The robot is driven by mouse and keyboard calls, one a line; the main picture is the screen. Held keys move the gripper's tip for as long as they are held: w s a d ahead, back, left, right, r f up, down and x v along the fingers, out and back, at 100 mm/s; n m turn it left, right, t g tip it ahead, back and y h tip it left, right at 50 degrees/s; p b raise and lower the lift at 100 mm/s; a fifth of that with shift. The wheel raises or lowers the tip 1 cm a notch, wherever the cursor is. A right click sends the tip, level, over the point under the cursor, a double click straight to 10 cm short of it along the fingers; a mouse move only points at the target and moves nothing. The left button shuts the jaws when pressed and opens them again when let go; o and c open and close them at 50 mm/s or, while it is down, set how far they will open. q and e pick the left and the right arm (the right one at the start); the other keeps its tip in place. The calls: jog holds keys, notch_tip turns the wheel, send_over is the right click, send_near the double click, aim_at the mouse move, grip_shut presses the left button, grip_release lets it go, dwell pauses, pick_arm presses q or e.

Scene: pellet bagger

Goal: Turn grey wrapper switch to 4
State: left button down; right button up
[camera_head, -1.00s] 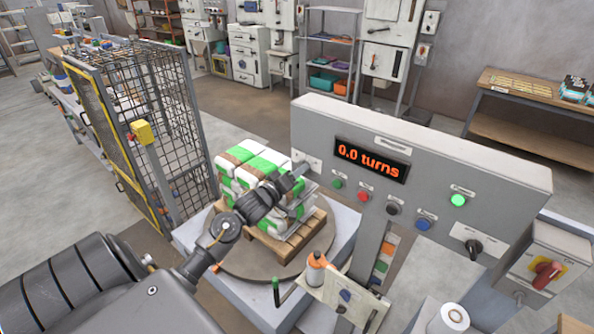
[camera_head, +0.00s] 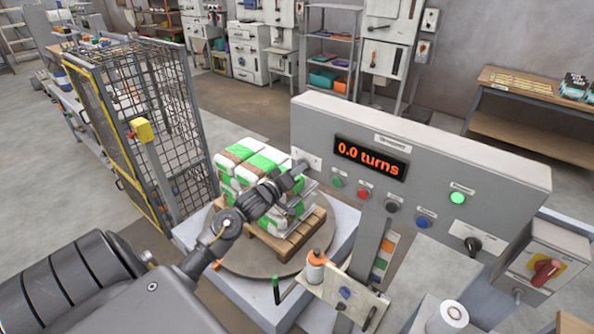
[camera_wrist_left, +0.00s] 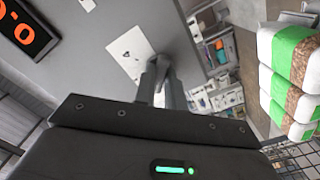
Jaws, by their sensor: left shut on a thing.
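The wrapper panel (camera_head: 480,165) is a grey box with a lit display (camera_head: 371,157) reading "0.0 turns". At its left end is a white plate (camera_head: 313,160), also in the left wrist view (camera_wrist_left: 122,51), with a small grey switch (camera_wrist_left: 158,66) on it. My left gripper (camera_head: 298,170) reaches that plate, and its fingers (camera_wrist_left: 160,85) are shut on the grey switch. The fingers hide most of the switch and some plate markings, so I cannot read its setting. My right gripper is not in view.
Green-and-white bags (camera_head: 257,163) on a wooden pallet (camera_head: 300,232) stand behind and below my left arm. The panel has several buttons, a lit green lamp (camera_head: 457,198) and a black switch (camera_head: 473,245). A mesh cage (camera_head: 150,105) stands left.

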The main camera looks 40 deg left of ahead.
pick_arm(q)
jog(key=m+b, duration=0.1)
jog(key=m, duration=1.8)
jog(key=shift+a, duration=0.1)
jog(key=shift+m+b, duration=0.3)
dwell(0.4)
jog(key=c, duration=1.5)
grip_release()
jog(key=shift+o, duration=0.2)
jog(key=s+b, duration=0.3)
jog(key=s, duration=0.8)
